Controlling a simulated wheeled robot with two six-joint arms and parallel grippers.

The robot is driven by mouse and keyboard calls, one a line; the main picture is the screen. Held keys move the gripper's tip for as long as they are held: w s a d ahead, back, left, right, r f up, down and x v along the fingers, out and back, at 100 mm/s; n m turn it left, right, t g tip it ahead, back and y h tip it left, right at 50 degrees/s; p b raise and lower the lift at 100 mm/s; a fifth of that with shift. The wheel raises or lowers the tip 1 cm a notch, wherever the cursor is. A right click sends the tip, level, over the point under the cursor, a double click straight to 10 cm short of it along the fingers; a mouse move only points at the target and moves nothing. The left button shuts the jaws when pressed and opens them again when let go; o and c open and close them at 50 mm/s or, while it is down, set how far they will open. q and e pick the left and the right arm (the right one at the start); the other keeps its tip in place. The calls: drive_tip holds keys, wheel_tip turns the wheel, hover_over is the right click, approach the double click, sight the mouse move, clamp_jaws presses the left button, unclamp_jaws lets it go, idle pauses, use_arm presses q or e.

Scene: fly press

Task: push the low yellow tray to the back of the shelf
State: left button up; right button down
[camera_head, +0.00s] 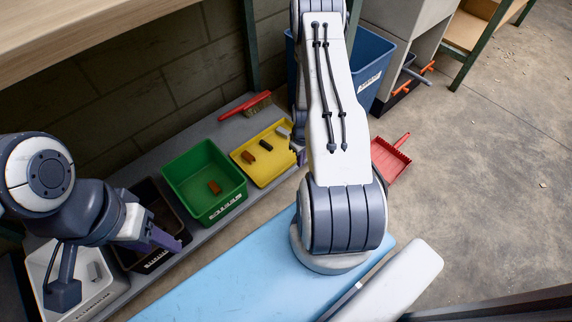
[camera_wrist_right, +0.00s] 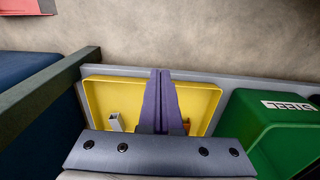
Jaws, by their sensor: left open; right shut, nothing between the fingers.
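The low yellow tray (camera_head: 262,172) lies on the low grey shelf, right of the green bin in the head view, with several small pieces in it. In the right wrist view the tray (camera_wrist_right: 206,97) spreads under my right gripper (camera_wrist_right: 160,72). Its purple fingers are shut together and empty, and their tips overlap the tray's floor-side rim; I cannot tell whether they touch. In the head view the right gripper is mostly hidden behind my arm. My left gripper (camera_head: 163,238) is open in front of the black bin at the left.
The green bin (camera_head: 205,172) stands close beside the tray. A red brush (camera_head: 247,106) lies behind the tray near the wall. The dark bin (camera_head: 150,262), a white bin (camera_head: 78,300), a blue bin (camera_head: 370,65) and a red dustpan (camera_head: 391,160) are nearby. A light-blue surface (camera_head: 235,270) lies in front.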

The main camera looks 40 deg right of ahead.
wheel_tip(320, 180, down, 11)
drive_tip(key=b, duration=0.6)
use_arm(q)
wheel_tip(320, 180, down, 8)
drive_tip(key=b, duration=0.1)
drive_tip(key=shift+r, duration=0.2)
use_arm(e)
drive_tip(key=shift+w+a+r, duration=0.15)
drive_tip(key=shift+w, duration=0.6)
drive_tip(key=shift+w+a+r, duration=0.1)
drive_tip(key=shift+w+r, duration=0.1)
drive_tip(key=shift+w, duration=0.55)
drive_tip(key=shift+w+a+r, duration=0.15)
drive_tip(key=shift+w, duration=0.6)
use_arm(q)
drive_tip(key=shift+w+d, duration=0.1)
use_arm(e)
drive_tip(key=shift+w, duration=0.1)
